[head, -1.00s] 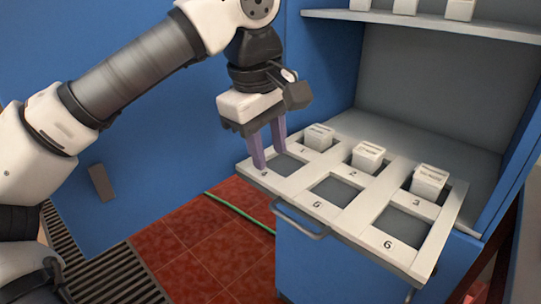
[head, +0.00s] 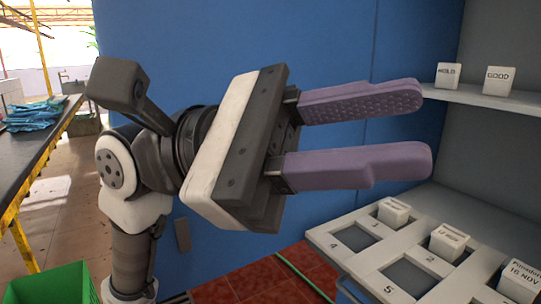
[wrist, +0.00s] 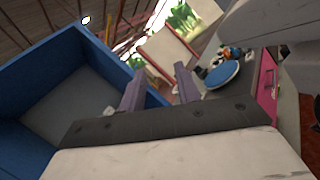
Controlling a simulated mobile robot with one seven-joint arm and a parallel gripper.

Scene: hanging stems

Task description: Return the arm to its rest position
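My gripper (head: 428,128) is raised high in the head view, close to the camera, with its two purple fingers pointing right. The fingers are parallel with a clear gap between them and nothing in it, so it is open and empty. In the wrist view the fingers (wrist: 160,82) also stand apart with nothing between them. The arm is folded up behind the gripper, clear of the tray.
A white tray (head: 352,245) with numbered openings is at the lower right, with white blocks in several openings. A shelf (head: 500,101) above holds labelled blocks. A blue wall (head: 270,30) stands behind. A green crate (head: 55,285) is at lower left.

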